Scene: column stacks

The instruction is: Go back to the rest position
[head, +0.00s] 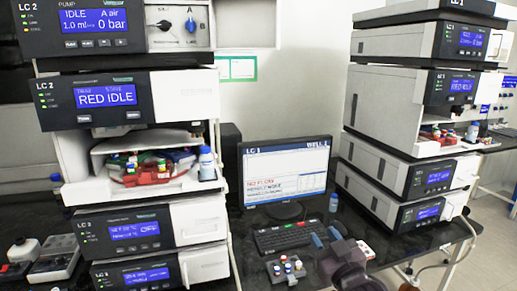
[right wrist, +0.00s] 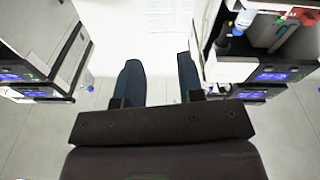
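My right gripper (head: 327,236) is low in the middle of the head view, in front of the monitor's lower right. In the right wrist view its two dark fingers (right wrist: 158,78) stand apart with a clear gap and nothing between them. No object is held there. My left gripper and arm are not in the head view.
The LC 2 stack (head: 155,225) stands left, with an open shelf holding a red tray (head: 155,176). The LC 1 stack (head: 385,110) stands right.

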